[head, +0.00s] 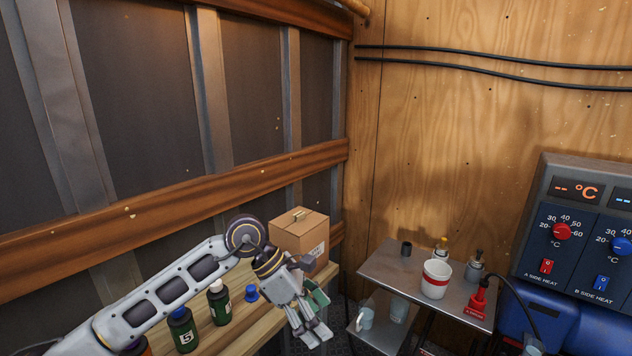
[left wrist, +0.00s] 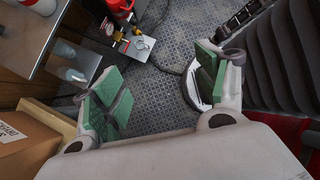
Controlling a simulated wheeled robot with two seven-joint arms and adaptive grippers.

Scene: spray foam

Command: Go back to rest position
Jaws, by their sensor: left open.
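My left gripper (head: 316,333) hangs past the right end of the wooden bench, in front of the cardboard box, pointing down. In the left wrist view my left gripper (left wrist: 160,95) shows its green-padded fingers spread wide, with only patterned floor between them. It is open and empty. My left arm reaches in from the lower left of the head view, over the bench. My right gripper is in neither view.
A wooden bench (head: 237,333) holds a cardboard box (head: 300,236), dark bottles (head: 183,330) and a blue cap (head: 251,293). A metal shelf (head: 386,264) carries a white-red cup (head: 436,279). A heater control panel (head: 585,235) stands at right.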

